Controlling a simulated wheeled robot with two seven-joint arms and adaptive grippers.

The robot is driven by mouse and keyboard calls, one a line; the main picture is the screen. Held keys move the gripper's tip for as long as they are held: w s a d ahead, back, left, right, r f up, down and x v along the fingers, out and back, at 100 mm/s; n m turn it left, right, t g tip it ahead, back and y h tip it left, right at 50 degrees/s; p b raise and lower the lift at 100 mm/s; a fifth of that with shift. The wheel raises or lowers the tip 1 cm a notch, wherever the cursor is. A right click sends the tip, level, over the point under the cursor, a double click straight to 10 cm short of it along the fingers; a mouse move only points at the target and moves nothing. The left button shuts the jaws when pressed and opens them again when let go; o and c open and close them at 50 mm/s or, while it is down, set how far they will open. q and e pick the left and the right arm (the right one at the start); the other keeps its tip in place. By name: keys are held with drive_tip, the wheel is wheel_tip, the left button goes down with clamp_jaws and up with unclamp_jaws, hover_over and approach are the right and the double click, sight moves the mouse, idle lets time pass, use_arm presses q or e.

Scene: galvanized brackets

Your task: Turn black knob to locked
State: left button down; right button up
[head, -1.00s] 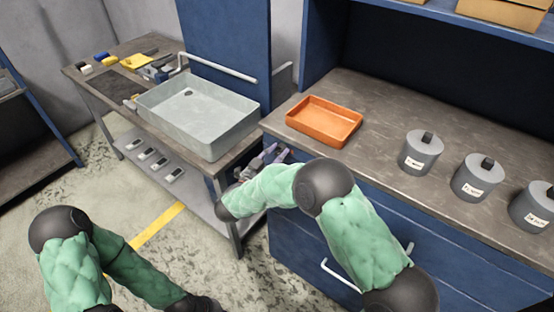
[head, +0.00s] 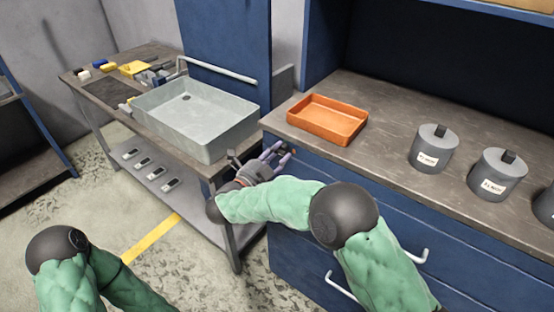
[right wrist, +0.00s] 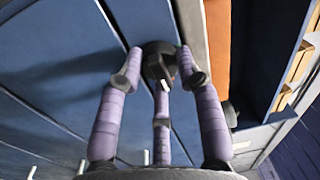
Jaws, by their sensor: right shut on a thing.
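The black knob (right wrist: 158,62) sits on the blue cabinet's front in the right wrist view, just below the worktop edge. My right gripper (right wrist: 161,75) has its purple fingers around the knob and is shut on it. In the head view the right gripper (head: 279,156) is at the cabinet's upper left corner, below the orange tray, and the knob is mostly hidden. I cannot read the knob's setting or any lock marking. My left gripper is out of view; only the left arm shows at lower left.
An orange tray (head: 338,138) stands on the worktop above the knob, with lidded grey canisters (head: 434,147) to the right. A grey basin (head: 190,140) is on the bench at left. Drawer handles (head: 342,287) stick out below my right arm.

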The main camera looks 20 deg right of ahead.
drive_tip(key=shift+d+r+m, duration=0.15)
drive_tip(key=shift+r+m, duration=0.1)
drive_tip(key=shift+m, duration=0.25)
drive_tip(key=o, duration=1.1)
drive_tip(key=shift+s, duration=0.1)
drive_tip(key=shift+o, duration=0.2)
drive_tip(key=shift+d, duration=0.1)
drive_tip(key=shift+f, duration=0.1)
drive_tip(key=shift+s+a+f, duration=0.1)
drive_tip(key=shift+a, duration=0.15)
drive_tip(key=v, duration=1.1)
drive_tip(key=shift+s+a, duration=0.15)
drive_tip(key=shift+a, duration=0.1)
